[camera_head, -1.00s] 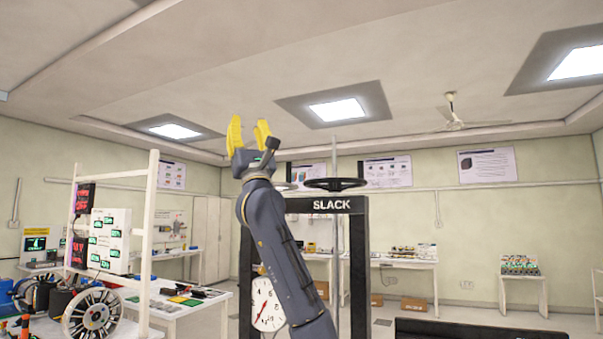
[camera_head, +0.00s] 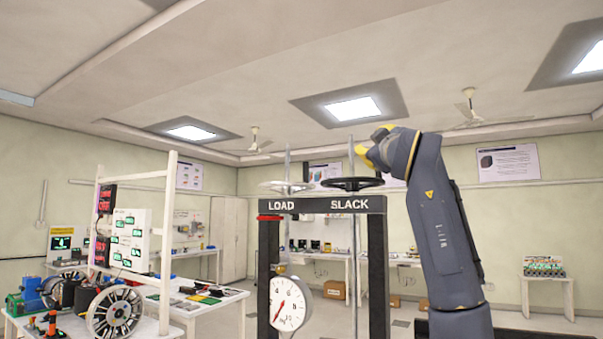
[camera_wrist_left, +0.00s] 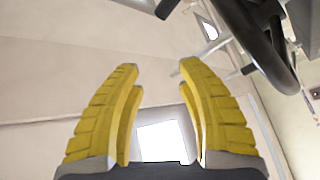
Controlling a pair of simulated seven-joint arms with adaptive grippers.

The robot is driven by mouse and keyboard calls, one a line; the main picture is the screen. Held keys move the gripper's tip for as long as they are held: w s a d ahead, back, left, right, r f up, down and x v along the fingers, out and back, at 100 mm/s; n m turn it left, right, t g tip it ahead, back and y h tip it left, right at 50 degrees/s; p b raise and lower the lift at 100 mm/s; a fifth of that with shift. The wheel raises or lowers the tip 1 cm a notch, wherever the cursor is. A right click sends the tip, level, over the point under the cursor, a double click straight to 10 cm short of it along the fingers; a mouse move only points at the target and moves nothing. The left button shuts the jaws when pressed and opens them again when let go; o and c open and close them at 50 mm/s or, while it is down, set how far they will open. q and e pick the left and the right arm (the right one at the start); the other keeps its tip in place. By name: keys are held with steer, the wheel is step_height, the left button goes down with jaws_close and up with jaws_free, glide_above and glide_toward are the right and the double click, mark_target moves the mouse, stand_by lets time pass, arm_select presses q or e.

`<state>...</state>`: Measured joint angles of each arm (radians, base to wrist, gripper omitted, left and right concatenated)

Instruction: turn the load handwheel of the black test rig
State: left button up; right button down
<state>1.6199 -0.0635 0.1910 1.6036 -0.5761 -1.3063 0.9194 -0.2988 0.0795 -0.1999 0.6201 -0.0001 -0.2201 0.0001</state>
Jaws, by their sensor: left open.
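The black test rig (camera_head: 320,205) stands in the middle of the head view, its crossbar lettered LOAD on the left and SLACK on the right. The pale load handwheel (camera_head: 286,187) sits above LOAD. The black slack handwheel (camera_head: 352,184) sits above SLACK. My left gripper (camera_head: 364,155) has yellow fingers and is just above and right of the slack wheel in the picture, partly hidden by its own wrist. In the left wrist view its fingers (camera_wrist_left: 155,68) are spread and empty. A dark wheel rim (camera_wrist_left: 266,45) shows there at upper right, outside the fingers. My right gripper is not in view.
A round dial gauge (camera_head: 290,303) hangs inside the rig's frame. Threaded rods (camera_head: 352,215) pass up through the wheels. A white rack (camera_head: 166,240) with electronics and a spoked wheel (camera_head: 115,312) stands at left. The space above the load wheel is clear of my arm.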

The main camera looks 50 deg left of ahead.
mark_target(307, 171)
arm_select(q)
steer(key=s+a+f+m+g, duration=0.2)
steer(key=s+f+m+g, duration=0.25)
steer(key=s+g, duration=0.5)
steer(key=shift+n, duration=0.45)
steer(key=w+a, duration=0.1)
steer(key=a, duration=0.4)
steer(key=w+a, duration=0.1)
steer(key=a, duration=0.5)
steer(key=w+a, duration=0.1)
steer(key=a, duration=0.5)
steer(key=shift+w+f, duration=0.15)
steer(key=shift+f, duration=0.05)
steer(key=shift+c, duration=0.2)
jaws_close()
